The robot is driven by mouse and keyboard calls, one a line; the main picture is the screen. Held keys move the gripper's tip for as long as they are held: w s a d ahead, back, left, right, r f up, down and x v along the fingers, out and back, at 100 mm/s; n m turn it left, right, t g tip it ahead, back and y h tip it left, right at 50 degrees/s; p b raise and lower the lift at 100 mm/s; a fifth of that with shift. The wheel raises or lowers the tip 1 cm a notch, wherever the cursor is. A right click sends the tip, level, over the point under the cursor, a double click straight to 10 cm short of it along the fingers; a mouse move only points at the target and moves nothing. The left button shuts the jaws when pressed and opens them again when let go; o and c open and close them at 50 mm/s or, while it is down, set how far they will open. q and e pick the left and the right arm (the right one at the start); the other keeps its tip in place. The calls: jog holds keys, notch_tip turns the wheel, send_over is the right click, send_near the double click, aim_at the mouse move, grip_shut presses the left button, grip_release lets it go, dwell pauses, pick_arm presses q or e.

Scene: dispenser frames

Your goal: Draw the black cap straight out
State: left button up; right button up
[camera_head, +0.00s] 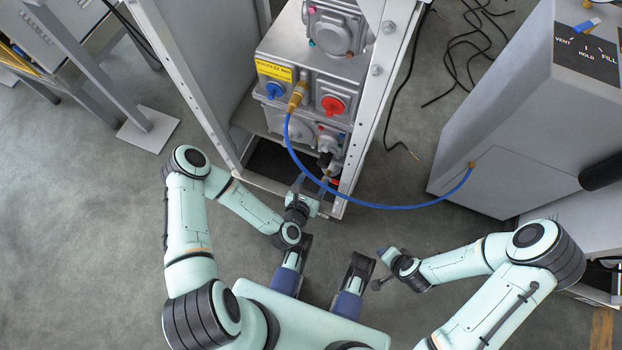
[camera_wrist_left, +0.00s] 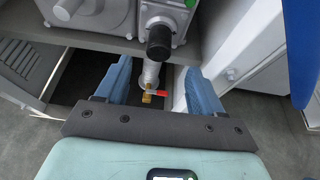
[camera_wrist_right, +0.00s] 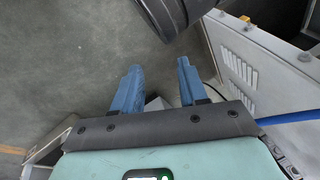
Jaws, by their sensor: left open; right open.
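The black cap (camera_wrist_left: 159,42) sits on a grey metal fitting at the lower front of the dispenser unit. In the head view the cap (camera_head: 325,159) is small, just beyond my left fingertips. My left gripper (camera_wrist_left: 157,70) is open and empty. Its two fingers point toward the unit, one on each side of the cap's line, with the cap ahead of them and no visible contact. In the head view my left gripper (camera_head: 311,184) is at the frame's lower opening. My right gripper (camera_head: 381,267) is open and empty over the floor, away from the unit.
A small valve with a red handle (camera_wrist_left: 236,98) hangs below the cap, between my left fingers. The blue hose (camera_head: 385,207) loops from a brass fitting (camera_head: 297,96) to the grey cabinet (camera_head: 500,150). A metal post (camera_head: 376,110) stands right of the unit. Black cables lie behind.

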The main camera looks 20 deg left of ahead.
aim_at(322, 165)
pick_arm(q)
jog(key=b+x, duration=0.1)
jog(key=x, duration=0.2)
jog(key=shift+w+f, duration=0.3)
jog(key=b+x, duration=0.1)
jog(key=x, duration=0.4)
jog(key=shift+w+f+b, duration=0.1)
jog(key=shift+w+b, duration=0.2)
jog(key=shift+w, duration=0.05)
jog(key=shift+w+f, duration=0.25)
jog(key=shift+w, duration=0.4)
pick_arm(e)
jog(key=s+d+f+g, duration=0.1)
jog(key=s+f, duration=0.2)
jog(key=f, duration=0.2)
jog(key=shift+s+d+f+g, duration=0.15)
jog(key=shift+s+d+g, duration=0.05)
jog(key=shift+s+g, duration=0.1)
pick_arm(q)
jog(key=shift+c, duration=0.3)
jog(key=c, duration=0.9)
jog(key=shift+s+p, duration=1.2)
jog(key=shift+s, duration=2.85)
pick_arm(e)
jog(key=shift+a+v, duration=0.15)
jog(key=shift+v, duration=0.65)
jog(key=shift+a+v, duration=0.15)
jog(key=shift+v, duration=0.6)
jog(key=shift+w, duration=0.2)
